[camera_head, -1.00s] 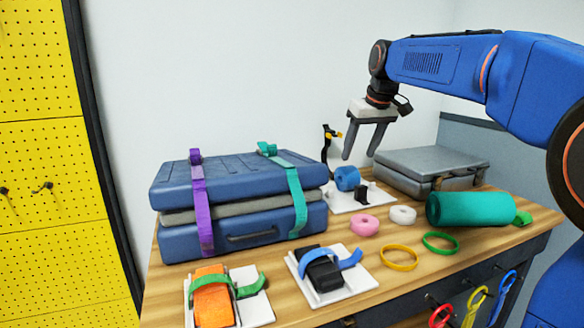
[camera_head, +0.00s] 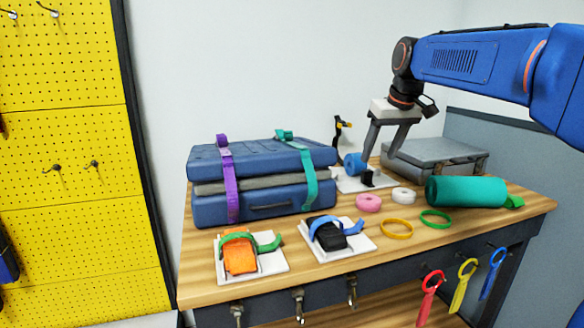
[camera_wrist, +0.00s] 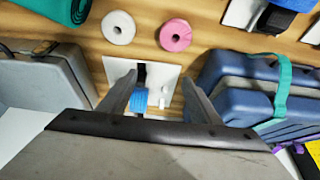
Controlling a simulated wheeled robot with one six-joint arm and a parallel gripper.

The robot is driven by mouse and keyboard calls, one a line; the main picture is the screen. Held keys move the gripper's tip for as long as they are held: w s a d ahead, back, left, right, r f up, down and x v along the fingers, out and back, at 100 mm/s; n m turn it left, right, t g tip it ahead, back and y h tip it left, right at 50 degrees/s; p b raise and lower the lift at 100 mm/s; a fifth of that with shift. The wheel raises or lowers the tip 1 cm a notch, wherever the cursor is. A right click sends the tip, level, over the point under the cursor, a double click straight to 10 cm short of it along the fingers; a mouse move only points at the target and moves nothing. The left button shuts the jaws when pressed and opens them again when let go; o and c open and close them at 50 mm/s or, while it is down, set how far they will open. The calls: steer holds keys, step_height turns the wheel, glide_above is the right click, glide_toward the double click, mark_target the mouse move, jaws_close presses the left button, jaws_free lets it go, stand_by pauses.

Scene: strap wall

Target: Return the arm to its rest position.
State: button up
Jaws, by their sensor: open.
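My gripper (camera_head: 378,158) is open and empty, pointing down over the back of the wooden table (camera_head: 330,262). Its fingertips are near the blue roll (camera_head: 354,164), which sits on a white plate (camera_head: 345,184) with a small black part. In the wrist view the blue roll (camera_wrist: 127,100) shows between the two fingers (camera_wrist: 158,82), nearer the left one. Whether the fingers touch it cannot be told. My arm reaches in from the upper right.
Stacked blue cases (camera_head: 262,205) with purple and teal straps stand left of my gripper. A grey case (camera_head: 435,160) and a green roll (camera_head: 466,192) are at the right. Pink (camera_head: 368,203) and white rolls lie in front. A yellow pegboard (camera_head: 75,190) is far left.

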steer(key=shift+m+h, duration=0.4)
steer(key=shift+m, duration=0.5)
steer(key=s+d+f, duration=0.1)
steer(key=s+f, duration=0.2)
steer(key=s, duration=0.3)
steer(key=s+d+f, duration=0.1)
steer(key=s+f, duration=0.2)
steer(key=s, duration=0.3)
steer(key=s+d+f, duration=0.1)
steer(key=s+f, duration=0.1)
steer(key=s, duration=0.4)
steer(key=shift+s+f, duration=0.35)
steer(key=shift+f, duration=0.05)
steer(key=s+d+f+m, duration=0.1)
steer(key=s+d+f, duration=0.1)
steer(key=s+f, duration=1.4)
steer(key=shift+s+f+m+h, duration=0.2)
steer(key=shift+s+m+h, duration=0.1)
steer(key=shift+s, duration=0.6)
